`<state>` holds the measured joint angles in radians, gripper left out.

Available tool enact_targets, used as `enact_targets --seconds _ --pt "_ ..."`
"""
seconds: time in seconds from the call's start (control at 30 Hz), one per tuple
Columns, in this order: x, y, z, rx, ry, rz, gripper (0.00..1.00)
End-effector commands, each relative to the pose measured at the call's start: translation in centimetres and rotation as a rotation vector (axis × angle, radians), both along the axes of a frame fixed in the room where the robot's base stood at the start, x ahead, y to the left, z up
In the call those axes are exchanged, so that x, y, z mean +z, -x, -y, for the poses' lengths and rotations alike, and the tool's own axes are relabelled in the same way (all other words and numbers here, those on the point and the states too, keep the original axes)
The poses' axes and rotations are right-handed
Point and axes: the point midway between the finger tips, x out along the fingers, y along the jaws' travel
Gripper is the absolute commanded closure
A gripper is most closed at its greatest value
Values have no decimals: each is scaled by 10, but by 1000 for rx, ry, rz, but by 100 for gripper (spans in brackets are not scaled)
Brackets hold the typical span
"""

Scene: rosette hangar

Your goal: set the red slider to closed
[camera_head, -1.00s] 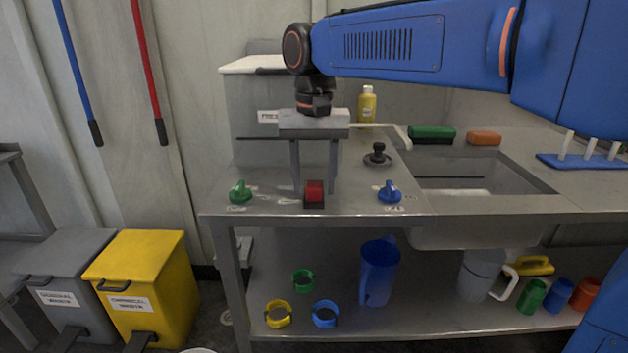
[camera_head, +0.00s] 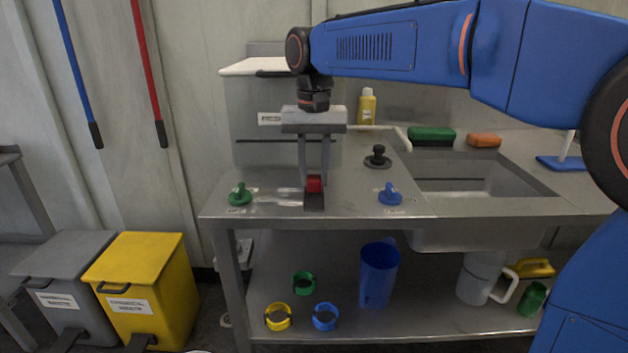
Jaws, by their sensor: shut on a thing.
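The red slider (camera_head: 314,183) is a small red block on a dark track (camera_head: 314,203) set in the steel counter, between a green knob and a blue knob. The red block stands at the far end of the visible track, with bare dark track in front of it. My gripper (camera_head: 314,186) points straight down, its two grey fingers closed on the red block. The fingers hide part of the block and whatever lies behind it. The labels beside the track are too blurred to read.
The green knob (camera_head: 240,195) is left of the track and the blue knob (camera_head: 390,195) right. A black knob (camera_head: 377,156) stands behind. A sink (camera_head: 470,180) is at right. A grey box (camera_head: 250,135) rises behind my gripper. The front counter edge is clear.

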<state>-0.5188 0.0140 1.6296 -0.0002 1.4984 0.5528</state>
Motion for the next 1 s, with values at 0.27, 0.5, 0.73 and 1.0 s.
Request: enact_targets --seconds 0.27,0.5,0.73,1.0 --pt "0 -14 0 -1 -1 3 100" --pt "1 -14 0 -1 -1 4 55" --pt "0 -13 0 0 -1 2 55" --pt "0 -10 0 0 -1 1 55"
